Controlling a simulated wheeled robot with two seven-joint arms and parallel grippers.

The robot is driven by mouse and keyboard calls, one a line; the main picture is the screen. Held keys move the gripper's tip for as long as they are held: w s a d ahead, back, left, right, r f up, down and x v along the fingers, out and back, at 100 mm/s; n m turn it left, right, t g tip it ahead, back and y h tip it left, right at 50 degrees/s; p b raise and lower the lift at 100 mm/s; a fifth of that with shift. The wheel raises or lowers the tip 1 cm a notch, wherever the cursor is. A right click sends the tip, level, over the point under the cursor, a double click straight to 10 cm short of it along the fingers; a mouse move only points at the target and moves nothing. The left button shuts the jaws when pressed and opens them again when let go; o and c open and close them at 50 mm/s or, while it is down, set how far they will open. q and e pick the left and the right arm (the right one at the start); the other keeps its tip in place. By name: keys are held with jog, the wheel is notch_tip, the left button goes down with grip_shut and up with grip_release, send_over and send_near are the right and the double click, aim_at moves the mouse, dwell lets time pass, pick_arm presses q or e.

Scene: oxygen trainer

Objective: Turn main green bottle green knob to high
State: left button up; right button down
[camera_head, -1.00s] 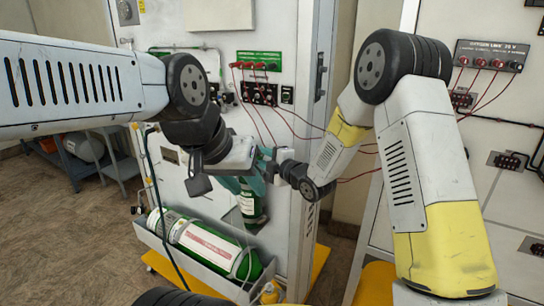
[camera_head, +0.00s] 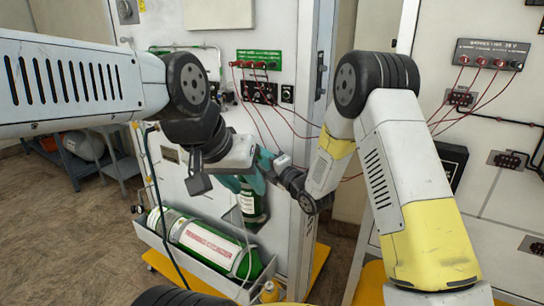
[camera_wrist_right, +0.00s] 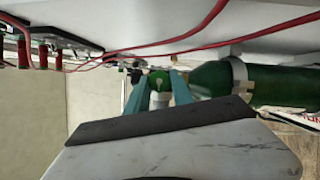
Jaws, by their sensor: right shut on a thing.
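The main green bottle (camera_head: 254,205) stands upright at the cabinet front, its top partly hidden behind teal gripper fingers. It also shows lying across the right wrist view (camera_wrist_right: 212,82). Its round green knob (camera_wrist_right: 158,80) sits between the two teal fingers of my right gripper (camera_wrist_right: 159,86), which is shut on it. In the head view my right gripper (camera_head: 266,163) is small and partly covered. My left gripper (camera_head: 243,181) is close beside it, angled down in front of the bottle's top. Its fingertips overlap the bottle, and their gap is unclear.
A second green cylinder (camera_head: 207,240) lies in a grey tray below. Red cables (camera_head: 262,118) hang from the panel near my arms. A cabinet edge (camera_head: 314,120) stands just behind my right wrist. A blue shelf cart (camera_head: 80,160) is at left; the floor before it is clear.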

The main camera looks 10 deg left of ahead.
jog(key=c, duration=1.1)
grip_release()
jog(key=v, duration=0.7)
jog(key=shift+s+d, duration=0.25)
jog(key=shift+d, duration=0.05)
jog(key=shift+f, duration=0.1)
